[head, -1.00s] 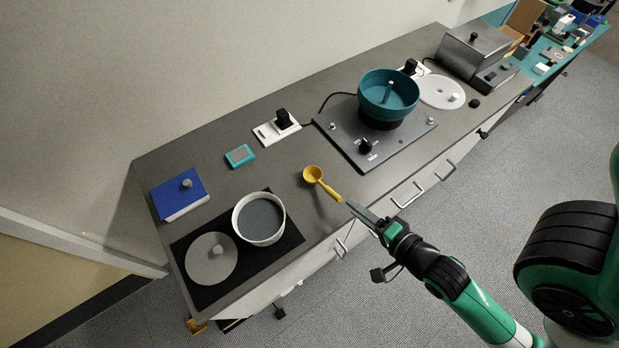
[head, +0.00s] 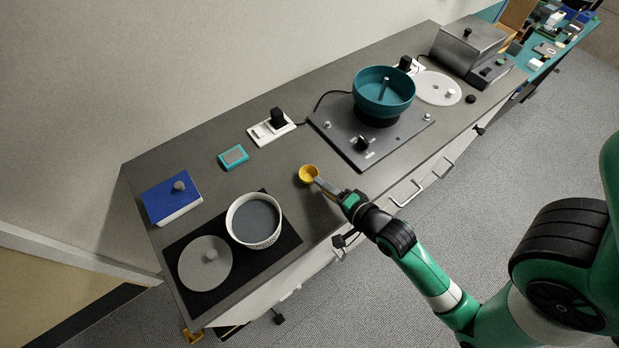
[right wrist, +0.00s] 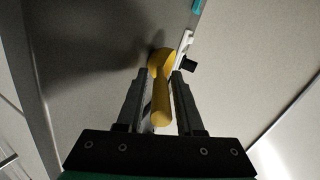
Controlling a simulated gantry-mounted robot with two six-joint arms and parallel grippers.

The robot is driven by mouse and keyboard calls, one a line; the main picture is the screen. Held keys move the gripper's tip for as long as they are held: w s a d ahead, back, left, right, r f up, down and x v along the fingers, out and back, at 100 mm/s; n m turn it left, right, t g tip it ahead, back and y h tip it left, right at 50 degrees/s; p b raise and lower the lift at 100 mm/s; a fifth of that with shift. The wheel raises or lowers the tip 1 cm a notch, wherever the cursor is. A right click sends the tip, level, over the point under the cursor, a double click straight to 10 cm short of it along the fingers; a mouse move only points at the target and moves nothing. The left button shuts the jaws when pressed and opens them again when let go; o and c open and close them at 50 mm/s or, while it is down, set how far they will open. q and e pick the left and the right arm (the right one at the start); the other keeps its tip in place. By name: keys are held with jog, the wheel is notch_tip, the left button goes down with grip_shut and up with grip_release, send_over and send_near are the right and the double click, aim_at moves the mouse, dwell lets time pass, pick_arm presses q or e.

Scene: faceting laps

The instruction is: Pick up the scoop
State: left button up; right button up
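The yellow scoop (head: 308,173) is on the grey counter near its front edge, with its round bowl showing in the head view. My right gripper (head: 322,185) is at the scoop, and its fingers cover most of the handle there. In the right wrist view the scoop handle (right wrist: 160,105) runs between the two fingers of my right gripper (right wrist: 161,75), with a narrow gap on each side. The fingers are open and not closed on it. My left gripper is not in view.
A white bowl of grey material (head: 231,229) and a grey lid (head: 205,264) lie on a black mat (head: 262,263) to the left. A teal bowl (head: 384,92) stands on a grey machine plate (head: 345,140) to the right. A blue box (head: 172,199) is farther left.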

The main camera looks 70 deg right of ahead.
grip_shut()
dwell(1.4)
